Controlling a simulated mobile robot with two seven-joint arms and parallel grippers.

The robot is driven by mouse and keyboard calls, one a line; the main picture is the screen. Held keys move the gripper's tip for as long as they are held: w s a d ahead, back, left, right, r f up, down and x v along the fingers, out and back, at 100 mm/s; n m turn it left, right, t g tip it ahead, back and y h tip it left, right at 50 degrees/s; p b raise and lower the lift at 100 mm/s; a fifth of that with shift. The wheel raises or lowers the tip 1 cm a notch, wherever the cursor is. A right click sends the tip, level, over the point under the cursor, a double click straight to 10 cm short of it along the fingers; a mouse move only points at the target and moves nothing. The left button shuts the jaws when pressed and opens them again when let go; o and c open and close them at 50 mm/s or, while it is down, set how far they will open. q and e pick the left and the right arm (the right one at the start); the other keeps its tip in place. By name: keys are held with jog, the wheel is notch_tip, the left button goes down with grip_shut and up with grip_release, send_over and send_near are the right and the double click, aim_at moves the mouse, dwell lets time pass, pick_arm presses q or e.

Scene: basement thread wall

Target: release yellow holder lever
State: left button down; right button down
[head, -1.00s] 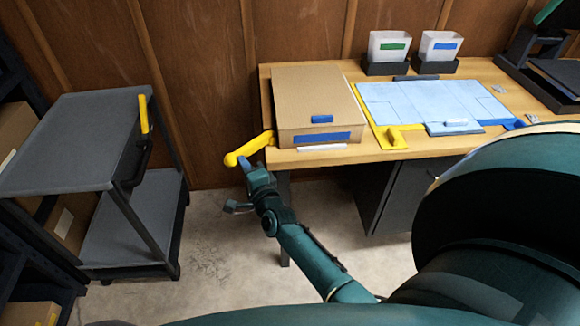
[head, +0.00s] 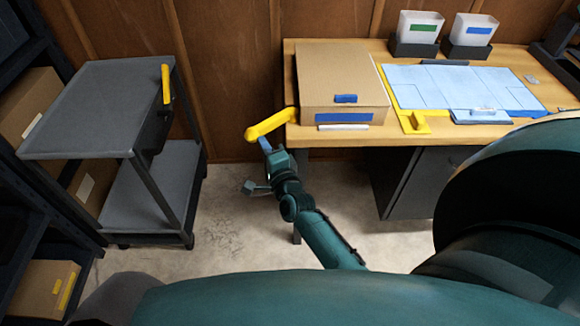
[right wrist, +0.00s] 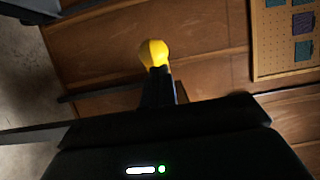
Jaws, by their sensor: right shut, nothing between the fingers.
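The yellow holder lever (head: 270,123) sticks out to the left from the table's left edge, beside the cardboard box, with its rounded end at the far left. My right gripper (head: 265,145) is shut and empty, just below the lever's rounded end. In the right wrist view the yellow knob (right wrist: 153,53) shows right at the tip of my dark fingers (right wrist: 159,75). I cannot tell whether they touch it. My left gripper is not in view.
A cardboard box (head: 340,80) stands on the wooden table (head: 470,133). A blue sheet (head: 420,87) lies in a yellow and blue frame, with two white bins (head: 418,30) behind. A grey cart (head: 100,105) stands left. Floor between cart and table is open.

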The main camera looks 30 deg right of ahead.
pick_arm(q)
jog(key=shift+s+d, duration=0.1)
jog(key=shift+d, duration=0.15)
pick_arm(e)
jog(key=s, duration=1.1)
jog(key=shift+a, duration=0.15)
jog(key=shift+f, duration=0.1)
pick_arm(q)
jog(key=p, duration=0.1)
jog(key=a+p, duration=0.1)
jog(key=p, duration=0.1)
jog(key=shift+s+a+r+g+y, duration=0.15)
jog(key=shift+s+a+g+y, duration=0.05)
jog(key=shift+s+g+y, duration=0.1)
pick_arm(e)
jog(key=s+a+f+n+g+y, duration=0.1)
jog(key=s+a+n+g+y, duration=0.1)
jog(key=s+n, duration=0.5)
jog(key=s+a+f+n+g+y, duration=0.2)
jog(key=s+a+n+g, duration=0.3)
jog(key=n, duration=0.9)
jog(key=shift+s+a+f+n+y, duration=0.3)
jog(key=shift+s+n+y, duration=0.15)
jog(key=shift+s, duration=0.45)
